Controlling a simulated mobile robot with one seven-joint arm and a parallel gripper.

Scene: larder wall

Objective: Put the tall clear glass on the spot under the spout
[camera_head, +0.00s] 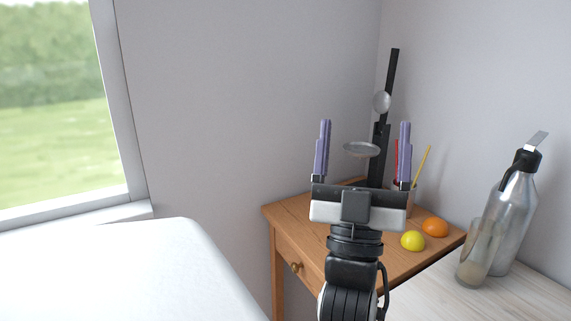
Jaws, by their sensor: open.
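A tall clear glass (473,268) stands upright on the pale wood surface at the lower right, overlapping the front left of a silver siphon bottle (514,227). The bottle has a black head and a spout (507,181) slanting down to the left, above the glass in the picture. I cannot tell whether the glass stands directly under it. My gripper (365,123) is open and empty, its two purple fingers pointing up in the picture, well left of the glass. No separate marked spot shows.
A wooden side table (291,215) in the corner holds a lemon (413,241), an orange (435,227), a holder with coloured sticks (411,197) and a tall black stand (391,90) with a metal dish (361,149). A white surface (150,270) lies left, below the window.

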